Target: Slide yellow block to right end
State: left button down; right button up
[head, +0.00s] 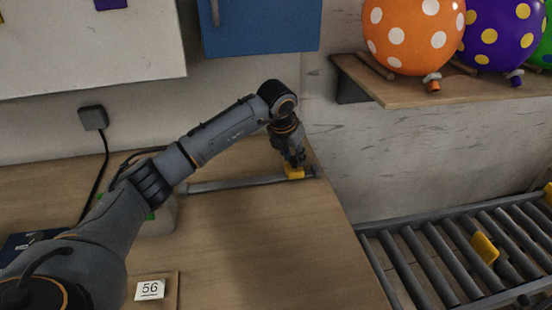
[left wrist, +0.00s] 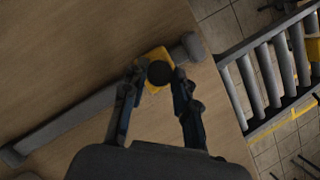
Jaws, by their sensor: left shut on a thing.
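The yellow block (head: 294,173) sits on a grey rail (head: 235,184) on the wooden table, close to the rail's right end and a short gap from its end stop. My left gripper (head: 293,163) reaches down onto the block from above. In the left wrist view, the fingers of my left gripper (left wrist: 158,77) are shut on the yellow block (left wrist: 154,55), one on each side of its dark round knob (left wrist: 160,72). The rail (left wrist: 75,115) runs diagonally there to a thicker end piece (left wrist: 194,46). My right gripper is not in view.
A roller conveyor (head: 450,250) stands right of the table edge, with a yellow piece (head: 484,247) on it. Balloons (head: 412,35) rest on a wall shelf (head: 440,88). A card reading 56 (head: 150,289) lies at the front. The table's front middle is clear.

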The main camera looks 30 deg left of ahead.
pick_arm(q)
jog(key=shift+w+d, duration=0.6)
jog(key=shift+d, duration=0.1)
jog(key=c, duration=1)
grip_release()
jog(key=v, duration=1.2)
